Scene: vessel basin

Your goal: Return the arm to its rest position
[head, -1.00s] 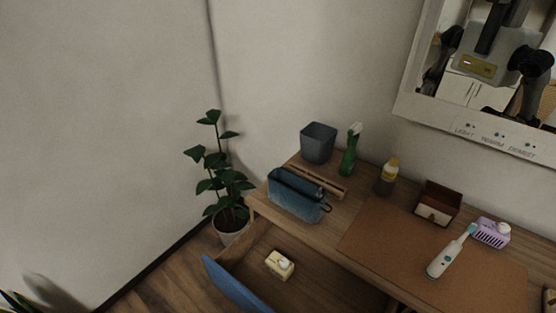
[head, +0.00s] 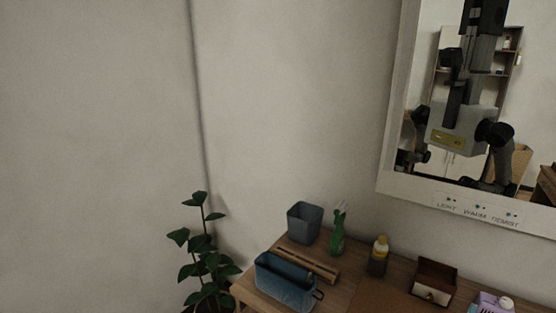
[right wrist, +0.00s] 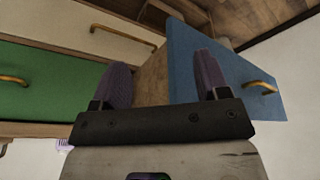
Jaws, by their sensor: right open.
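My right gripper (right wrist: 160,85) shows in the right wrist view with its two purple-grey fingers apart and nothing between them. Behind the fingers are a blue drawer front (right wrist: 222,60) with a brass handle, standing out from the cabinet, and a green drawer front (right wrist: 40,85) at the left. I cannot tell how far the fingers are from the blue front. Neither gripper shows directly in the head view. The wall mirror (head: 384,150) there reflects my body and parts of my arms.
The table holds a grey bin (head: 304,222), a green spray bottle (head: 337,236), a yellow-capped bottle (head: 378,256), a blue pouch (head: 284,283), a brown box (head: 435,281) and a purple basket (head: 490,303). A potted plant (head: 203,255) stands left of the table.

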